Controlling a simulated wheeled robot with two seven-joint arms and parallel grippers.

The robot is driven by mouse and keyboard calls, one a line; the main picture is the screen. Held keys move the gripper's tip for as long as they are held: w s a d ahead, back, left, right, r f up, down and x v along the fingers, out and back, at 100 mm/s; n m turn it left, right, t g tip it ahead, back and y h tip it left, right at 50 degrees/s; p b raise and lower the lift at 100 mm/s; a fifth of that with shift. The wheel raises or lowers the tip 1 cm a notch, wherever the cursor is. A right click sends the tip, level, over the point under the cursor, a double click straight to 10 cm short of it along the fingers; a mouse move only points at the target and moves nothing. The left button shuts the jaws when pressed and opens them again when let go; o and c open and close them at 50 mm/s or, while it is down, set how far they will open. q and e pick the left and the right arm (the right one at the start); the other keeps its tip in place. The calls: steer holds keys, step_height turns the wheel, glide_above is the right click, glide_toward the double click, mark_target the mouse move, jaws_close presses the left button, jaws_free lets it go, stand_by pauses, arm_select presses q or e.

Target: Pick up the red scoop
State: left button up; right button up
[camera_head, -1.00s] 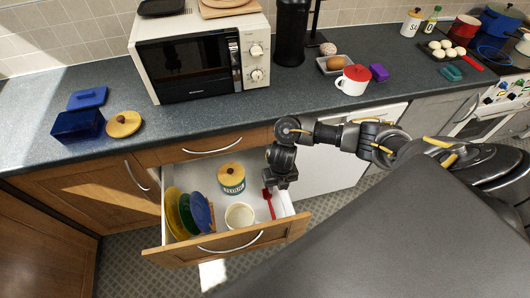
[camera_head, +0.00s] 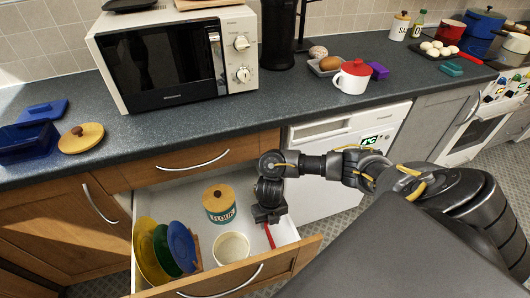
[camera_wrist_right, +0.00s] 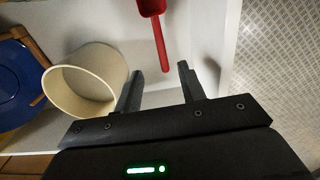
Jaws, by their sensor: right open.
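The red scoop (camera_wrist_right: 153,8) lies in the open drawer, its handle pointing toward my right gripper (camera_wrist_right: 158,78) in the right wrist view. The gripper is open, with its two fingers apart and nothing held between them. The handle's end shows just beyond and between the fingertips. In the head view my right gripper (camera_head: 268,214) reaches down into the drawer and hides most of the scoop; only part of the red handle (camera_head: 269,236) shows. My left gripper is not in view.
The open drawer (camera_head: 290,232) also holds a cream bowl (camera_head: 231,247), a flour canister (camera_head: 219,203) and several upright plates (camera_head: 182,246). The cream bowl (camera_wrist_right: 72,95) is close left of the fingers in the wrist view. The drawer wall is to the right.

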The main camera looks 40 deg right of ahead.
steer(key=b, duration=0.3)
glide_above(270, 236)
step_height(270, 236, down, 5)
steer(key=shift+a+f, duration=0.15)
steer(key=shift+f, duration=0.6)
step_height(270, 236, down, 4)
steer(key=shift+s+r+b, duration=0.1)
steer(key=shift+r+b, duration=0.05)
steer(key=shift+b, duration=0.65)
steer(key=shift+f, duration=0.35)
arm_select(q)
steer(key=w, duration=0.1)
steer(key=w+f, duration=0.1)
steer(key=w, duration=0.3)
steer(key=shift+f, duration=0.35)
arm_select(e)
jaws_close()
